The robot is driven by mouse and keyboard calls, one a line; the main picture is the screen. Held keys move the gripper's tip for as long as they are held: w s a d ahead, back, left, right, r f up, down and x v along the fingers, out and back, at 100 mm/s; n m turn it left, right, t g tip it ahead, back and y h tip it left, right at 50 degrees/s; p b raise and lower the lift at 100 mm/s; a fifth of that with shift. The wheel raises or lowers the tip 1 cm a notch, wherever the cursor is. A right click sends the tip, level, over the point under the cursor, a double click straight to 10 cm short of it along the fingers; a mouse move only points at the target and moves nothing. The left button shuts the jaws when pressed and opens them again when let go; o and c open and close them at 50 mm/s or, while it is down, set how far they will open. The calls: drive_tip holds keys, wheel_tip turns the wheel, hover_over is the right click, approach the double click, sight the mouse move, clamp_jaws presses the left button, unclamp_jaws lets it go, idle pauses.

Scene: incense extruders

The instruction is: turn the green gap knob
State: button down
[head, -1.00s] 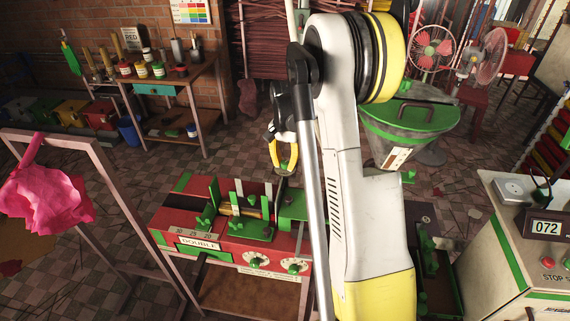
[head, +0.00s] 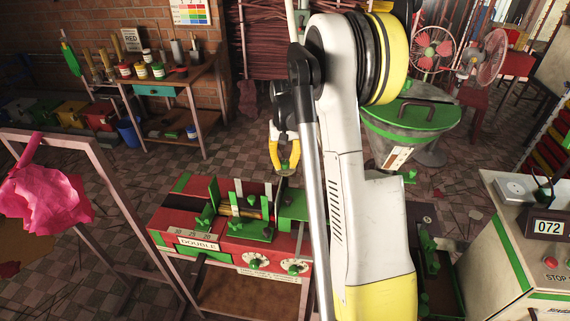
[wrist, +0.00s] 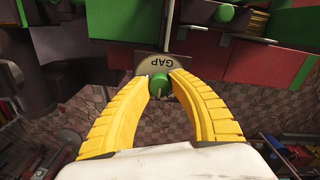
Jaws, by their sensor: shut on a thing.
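The green gap knob (wrist: 159,85) sits below a pale plate marked GAP (wrist: 163,65) in the wrist view, where the lettering appears upside down. My gripper (wrist: 161,84) has its two yellow fingers closed on opposite sides of the knob. In the head view my gripper (head: 284,171) is at the back right of the red and green extruder machine (head: 205,225). The knob is small and mostly covered by the fingers there. I cannot read its turn angle.
Two white dials (head: 254,260) are on the machine's front. A green-lidded hopper (head: 408,116) stands behind my arm. A beige cabinet (head: 520,250) is at right, and a metal frame with pink cloth (head: 48,195) at left. A workbench (head: 165,95) is at the back.

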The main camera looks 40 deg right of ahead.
sight(284, 162)
idle(0.3)
drive_tip(key=c, duration=1.2)
unclamp_jaws()
wheel_tip(284, 162, up, 12)
drive_tip(key=shift+a, duration=0.15)
